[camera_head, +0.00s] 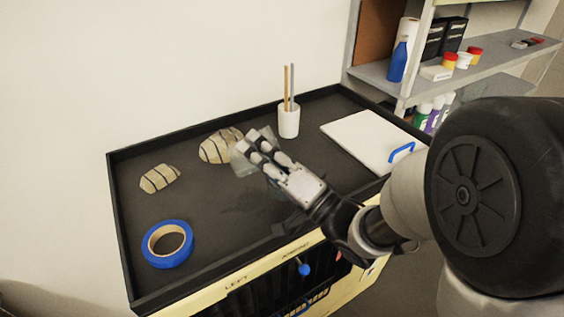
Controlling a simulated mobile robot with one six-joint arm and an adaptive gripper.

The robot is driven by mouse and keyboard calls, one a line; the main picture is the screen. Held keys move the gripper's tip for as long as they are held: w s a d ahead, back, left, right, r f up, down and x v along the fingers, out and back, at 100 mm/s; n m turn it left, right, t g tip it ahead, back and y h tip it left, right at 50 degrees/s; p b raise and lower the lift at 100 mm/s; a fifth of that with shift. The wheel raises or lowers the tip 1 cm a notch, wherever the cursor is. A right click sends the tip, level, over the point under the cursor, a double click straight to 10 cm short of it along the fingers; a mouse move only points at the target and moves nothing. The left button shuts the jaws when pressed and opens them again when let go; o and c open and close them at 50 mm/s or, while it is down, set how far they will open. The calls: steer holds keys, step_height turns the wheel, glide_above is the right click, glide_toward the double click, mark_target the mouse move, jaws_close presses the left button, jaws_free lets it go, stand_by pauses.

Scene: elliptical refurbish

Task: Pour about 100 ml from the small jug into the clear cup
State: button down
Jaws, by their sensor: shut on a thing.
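My gripper (258,149) is above the middle of the dark tray top, pointing to the left and back. It is shut on a see-through greyish vessel (240,158), which I take to be the small jug. The jug looks tilted, and the fingers hide much of it. A faint see-through shape shows just below the gripper, and it may be the clear cup. I cannot make out its rim or any liquid level.
Two striped stones (160,179) (218,146) lie at the left and back. A blue tape roll (168,244) is front left. A white holder (289,121) with sticks stands behind. A white board (365,138) with a blue handle lies right. The tray has a raised black rim (205,125).

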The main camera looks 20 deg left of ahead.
steer(key=n+p, duration=0.1)
steer(key=n, duration=0.1)
steer(key=s+a+n+g+h+p, duration=0.1)
steer(key=a+n+g+h+p, duration=0.1)
steer(key=n, duration=0.1)
steer(key=shift+s+a+f+n, duration=0.15)
steer(key=shift+s+f+n, duration=0.05)
steer(key=shift+s+n, duration=0.1)
steer(key=shift+f+h, duration=0.15)
steer(key=shift+h, duration=0.15)
steer(key=shift+s+a, duration=0.1)
stand_by(1.4)
